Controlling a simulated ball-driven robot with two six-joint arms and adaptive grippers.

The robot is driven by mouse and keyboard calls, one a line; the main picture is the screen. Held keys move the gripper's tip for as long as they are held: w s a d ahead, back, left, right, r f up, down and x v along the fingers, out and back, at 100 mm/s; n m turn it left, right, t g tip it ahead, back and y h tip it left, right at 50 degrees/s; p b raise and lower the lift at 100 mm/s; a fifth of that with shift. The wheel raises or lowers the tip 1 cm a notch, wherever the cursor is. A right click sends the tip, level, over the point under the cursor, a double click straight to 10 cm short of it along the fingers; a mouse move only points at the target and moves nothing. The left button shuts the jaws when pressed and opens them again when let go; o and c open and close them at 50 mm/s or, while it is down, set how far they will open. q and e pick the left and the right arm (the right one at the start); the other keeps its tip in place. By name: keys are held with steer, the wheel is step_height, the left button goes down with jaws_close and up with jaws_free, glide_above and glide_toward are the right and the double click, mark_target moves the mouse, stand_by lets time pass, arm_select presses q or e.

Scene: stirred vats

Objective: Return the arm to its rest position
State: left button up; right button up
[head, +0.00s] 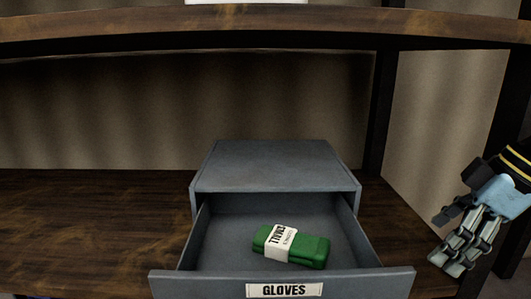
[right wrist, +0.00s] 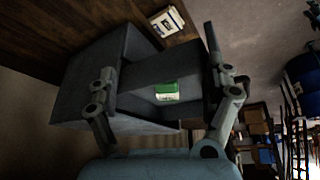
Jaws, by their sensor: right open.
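My right gripper (head: 447,237) is at the right of the head view, beside the drawer box and apart from it. It is open and empty, and its two fingers also show spread apart in the right wrist view (right wrist: 158,60). A grey-blue box (head: 270,165) on the shelf has its drawer (head: 380,283) pulled out, with a label reading GLOVES on its front. A green folded bundle with a white paper band (head: 290,246) lies inside the drawer. The green bundle also shows in the right wrist view (right wrist: 167,92), between the fingers but farther off. My left gripper is not in view.
The box stands on a dark wooden shelf (head: 90,225). The shelf left of the box is clear. Blue drums (right wrist: 303,75) show in the right wrist view.

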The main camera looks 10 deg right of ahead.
steer(key=w+d+f+m+t+h+b, duration=0.1)
steer(key=w+d+f+m, duration=0.15)
steer(key=d+f, duration=0.45)
steer(key=w+d+f+m+t+h+b, duration=0.1)
steer(key=d+f+m, duration=0.3)
steer(key=f, duration=0.5)
steer(key=s+d+f+m+h+b, duration=0.1)
steer(key=s+d+f, duration=0.25)
steer(key=f, duration=0.55)
steer(key=s+d+f+m+h+b, duration=0.15)
steer(key=s+f, duration=0.25)
steer(key=f, duration=0.5)
steer(key=s+a+f+g+b, duration=0.1)
steer(key=s+a+f, duration=0.2)
steer(key=s+f, duration=0.45)
steer(key=s+a+f+g, duration=0.1)
steer(key=s+a+f, duration=0.2)
steer(key=s+f, duration=0.4)
arm_select(q)
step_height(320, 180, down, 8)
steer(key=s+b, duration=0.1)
steer(key=b, duration=0.1)
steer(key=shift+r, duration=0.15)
arm_select(e)
steer(key=s+a+f+g, duration=0.2)
steer(key=s+a+f, duration=0.9)
steer(key=s+a, duration=0.5)
steer(key=shift+s+f+g, duration=0.15)
steer(key=shift+f+g, duration=0.25)
